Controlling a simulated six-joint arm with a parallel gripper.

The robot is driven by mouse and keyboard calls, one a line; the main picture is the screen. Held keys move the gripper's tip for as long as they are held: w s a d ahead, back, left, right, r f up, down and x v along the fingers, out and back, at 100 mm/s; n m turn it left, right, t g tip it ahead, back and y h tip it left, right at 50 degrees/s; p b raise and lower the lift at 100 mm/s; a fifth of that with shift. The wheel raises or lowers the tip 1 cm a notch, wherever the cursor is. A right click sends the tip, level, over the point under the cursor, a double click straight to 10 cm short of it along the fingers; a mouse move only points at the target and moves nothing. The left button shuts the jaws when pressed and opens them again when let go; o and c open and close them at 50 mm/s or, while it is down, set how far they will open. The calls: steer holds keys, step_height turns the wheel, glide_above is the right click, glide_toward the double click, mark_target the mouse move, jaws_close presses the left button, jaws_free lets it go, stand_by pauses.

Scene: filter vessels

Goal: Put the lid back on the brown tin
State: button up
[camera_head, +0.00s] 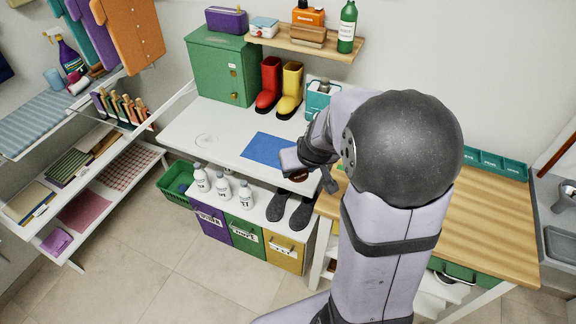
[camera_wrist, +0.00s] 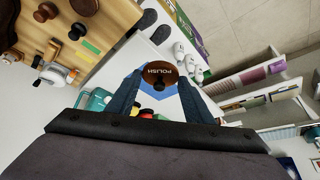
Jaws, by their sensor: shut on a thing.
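My gripper (camera_wrist: 159,82) is shut on a brown round lid (camera_wrist: 158,70) marked "POLISH", with a dark knob on it. In the head view my gripper (camera_head: 305,178) is above the front right of the white table, by the blue mat (camera_head: 262,149). The lid (camera_head: 298,176) shows there only as a small brown edge. In the wrist view dark brown round things (camera_wrist: 85,6) stand on the wooden worktop at upper left. I cannot tell whether one is the brown tin. My arm hides part of that worktop in the head view.
A green cabinet (camera_head: 222,70), red boots (camera_head: 269,84) and yellow boots (camera_head: 290,88) stand at the back of the white table. White bottles (camera_head: 223,187) and dark shoes (camera_head: 289,208) are on the lower shelf in front. The wooden worktop (camera_head: 485,225) is at right. The white table's left part is mostly clear.

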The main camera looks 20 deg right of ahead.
steer(key=s+d+f+n+y, duration=0.1)
steer(key=d+f+n, duration=0.1)
steer(key=d, duration=0.4)
steer(key=s+d+f+n+y, duration=0.1)
steer(key=d+f+n, duration=0.2)
steer(key=d, duration=0.4)
steer(key=s+d+f+n+g+y+b, duration=0.1)
steer(key=s+d+f+n+y, duration=0.1)
steer(key=d, duration=0.4)
steer(key=shift+d+f+n, duration=0.35)
steer(key=shift+f+n, duration=0.4)
steer(key=shift+n, duration=0.25)
steer(key=shift+s+f, duration=0.1)
steer(key=shift+f+b, duration=0.55)
steer(key=shift+f, duration=1.45)
step_height(320, 180, down, 2)
steer(key=b, duration=0.2)
steer(key=shift+b, duration=0.35)
steer(key=shift+f, duration=0.1)
steer(key=shift+b, duration=0.95)
steer(key=shift+f+b, duration=0.1)
steer(key=shift+b, duration=0.95)
